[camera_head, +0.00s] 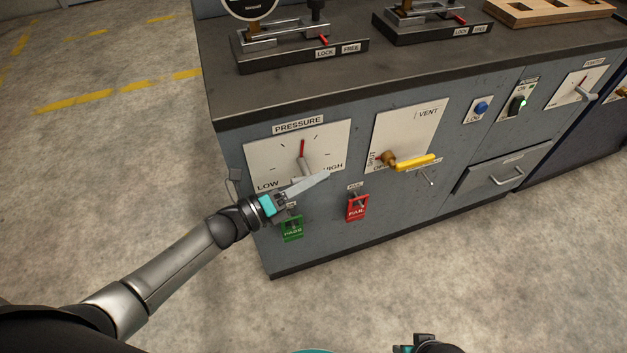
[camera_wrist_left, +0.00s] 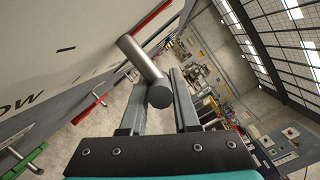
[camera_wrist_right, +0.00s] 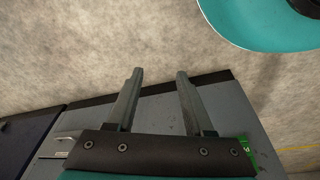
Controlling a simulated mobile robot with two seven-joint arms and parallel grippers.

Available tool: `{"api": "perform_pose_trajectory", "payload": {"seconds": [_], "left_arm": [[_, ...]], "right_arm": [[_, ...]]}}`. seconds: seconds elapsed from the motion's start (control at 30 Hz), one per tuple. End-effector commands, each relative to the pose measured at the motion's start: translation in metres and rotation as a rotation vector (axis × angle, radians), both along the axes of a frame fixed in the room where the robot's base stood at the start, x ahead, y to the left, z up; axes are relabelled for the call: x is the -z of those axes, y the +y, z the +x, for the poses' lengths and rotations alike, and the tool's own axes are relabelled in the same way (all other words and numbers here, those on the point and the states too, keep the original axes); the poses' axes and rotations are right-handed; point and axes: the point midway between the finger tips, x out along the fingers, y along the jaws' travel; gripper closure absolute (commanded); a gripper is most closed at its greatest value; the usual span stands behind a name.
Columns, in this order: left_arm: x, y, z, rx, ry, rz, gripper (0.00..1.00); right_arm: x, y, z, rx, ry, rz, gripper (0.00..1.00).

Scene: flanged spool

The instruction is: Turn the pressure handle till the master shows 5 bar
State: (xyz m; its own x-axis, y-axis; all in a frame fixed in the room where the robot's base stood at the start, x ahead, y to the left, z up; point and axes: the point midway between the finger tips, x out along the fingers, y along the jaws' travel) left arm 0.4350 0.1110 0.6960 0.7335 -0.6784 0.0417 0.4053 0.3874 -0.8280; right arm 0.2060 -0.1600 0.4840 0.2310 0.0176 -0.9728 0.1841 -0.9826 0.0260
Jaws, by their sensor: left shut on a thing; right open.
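The pressure handle (camera_head: 301,168) is a grey bar with a red pointer, on the white dial plate marked PRESSURE (camera_head: 266,160), with LOW at left and HIGH at right. Its red pointer stands about straight up. My left gripper (camera_head: 314,184) is at the handle. In the left wrist view the handle's grey round bar (camera_wrist_left: 143,60) lies between the fingers, which are shut on it. The master gauge (camera_head: 250,8) on the bench top is mostly cut off by the picture's top edge, so its reading is hidden. My right gripper (camera_wrist_right: 158,82) is open and empty.
Right of the dial is a VENT plate (camera_head: 415,125) with a yellow lever (camera_head: 415,162). Below hang a green PASS tag (camera_head: 292,229) and a red FAIL tag (camera_head: 357,207). A drawer (camera_head: 505,168) is further right. The floor in front is clear.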

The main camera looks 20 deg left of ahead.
Motion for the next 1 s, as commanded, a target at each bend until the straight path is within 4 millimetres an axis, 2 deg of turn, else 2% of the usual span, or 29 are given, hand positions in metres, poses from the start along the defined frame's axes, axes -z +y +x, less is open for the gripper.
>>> {"api": "perform_pose_trajectory", "payload": {"seconds": [0.5,0.87,0.9,1.0], "left_arm": [[-0.006,-0.002,0.001,0.005,-0.073,-0.093,1.0],[-0.008,-0.001,0.001,0.005,-0.078,-0.098,1.0],[-0.008,-0.001,0.001,0.005,-0.078,-0.098,0.69],[-0.008,-0.001,0.002,0.004,-0.078,-0.097,0.58]], "right_arm": [[-0.051,0.006,0.024,0.004,-0.07,0.014,0.48],[-0.055,0.006,0.024,0.005,-0.072,0.013,0.48],[-0.055,0.006,0.024,0.005,-0.072,0.013,0.48],[-0.055,0.006,0.024,0.005,-0.072,0.014,0.48]]}}
